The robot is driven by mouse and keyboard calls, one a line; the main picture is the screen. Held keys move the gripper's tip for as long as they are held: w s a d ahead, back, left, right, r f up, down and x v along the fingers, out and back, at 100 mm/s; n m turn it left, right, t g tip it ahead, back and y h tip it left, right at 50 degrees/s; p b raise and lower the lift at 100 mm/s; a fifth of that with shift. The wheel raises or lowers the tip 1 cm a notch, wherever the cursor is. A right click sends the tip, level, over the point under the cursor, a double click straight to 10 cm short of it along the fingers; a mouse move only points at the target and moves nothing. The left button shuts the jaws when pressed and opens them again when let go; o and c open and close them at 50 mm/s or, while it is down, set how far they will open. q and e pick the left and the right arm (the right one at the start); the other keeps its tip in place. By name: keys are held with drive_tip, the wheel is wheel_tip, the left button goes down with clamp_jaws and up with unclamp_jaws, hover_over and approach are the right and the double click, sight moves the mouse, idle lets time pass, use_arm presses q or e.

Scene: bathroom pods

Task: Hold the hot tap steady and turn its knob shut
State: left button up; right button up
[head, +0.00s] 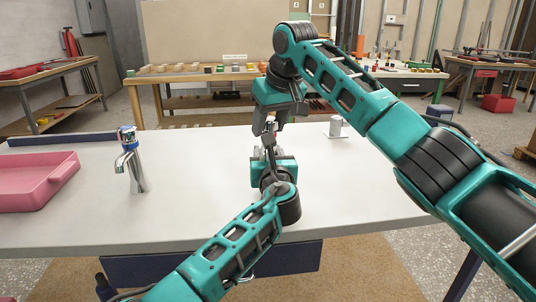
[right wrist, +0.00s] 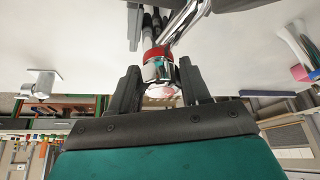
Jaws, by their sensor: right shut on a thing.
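The hot tap is chrome with a red band (right wrist: 157,52), seen at the top of the right wrist view. In the head view it is mostly hidden behind my grippers. My right gripper (head: 270,130) comes down from above and is shut on the tap's knob; its fingers (right wrist: 158,82) flank the knob in the right wrist view. My left gripper (head: 268,150) reaches in low from the front, close beside the tap's body. Its dark fingers (right wrist: 150,25) show near the tap in the right wrist view, but their grip is unclear.
A chrome tap with a blue band (head: 131,160) stands to the left on the white counter (head: 200,190). A pink tray (head: 40,182) lies at the far left. A small grey fitting (head: 335,128) stands behind on the right. The counter's right side is partly beneath my right arm.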

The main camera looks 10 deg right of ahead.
drive_tip(key=shift+a+m, duration=0.1)
drive_tip(key=shift+m, duration=0.5)
drive_tip(key=shift+c, duration=0.5)
drive_tip(key=m+h, duration=0.2)
drive_tip(key=m, duration=0.2)
drive_tip(key=m+h, duration=0.1)
drive_tip(key=m, duration=0.2)
drive_tip(key=m+h, duration=0.2)
drive_tip(key=m, duration=0.1)
drive_tip(key=o, duration=0.8)
drive_tip(key=shift+r, duration=0.1)
